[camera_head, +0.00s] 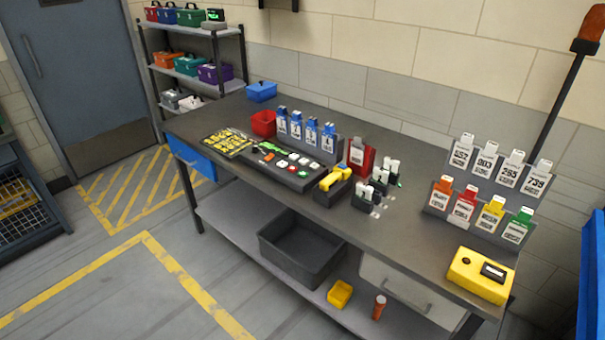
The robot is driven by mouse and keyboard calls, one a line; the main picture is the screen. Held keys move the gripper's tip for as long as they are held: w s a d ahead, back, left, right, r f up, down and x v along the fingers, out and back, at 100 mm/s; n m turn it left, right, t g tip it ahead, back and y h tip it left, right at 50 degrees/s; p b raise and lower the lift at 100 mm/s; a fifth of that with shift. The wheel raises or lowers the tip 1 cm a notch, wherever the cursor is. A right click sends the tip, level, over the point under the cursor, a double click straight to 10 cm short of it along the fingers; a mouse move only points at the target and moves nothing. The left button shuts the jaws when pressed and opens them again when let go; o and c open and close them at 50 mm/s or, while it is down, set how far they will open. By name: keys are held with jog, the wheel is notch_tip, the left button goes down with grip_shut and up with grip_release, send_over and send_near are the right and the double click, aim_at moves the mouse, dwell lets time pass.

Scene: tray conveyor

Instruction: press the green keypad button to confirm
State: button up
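A black control panel (312,184) lies near the front edge of the grey workbench, left of its middle. Several small buttons in white, red and green show on its sloped top. A green patch (268,146) shows at its left end, but the buttons are too small to tell which is the green keypad button or whether any is pressed. My gripper and arm are not in view.
A red bin (263,123), blue-topped card holders and a yellow handheld device (331,179) stand close around the panel. A yellow box (480,277) sits at the bench's right end (425,240). Upright tag racks (466,200) stand at the back right. Floor in front is clear.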

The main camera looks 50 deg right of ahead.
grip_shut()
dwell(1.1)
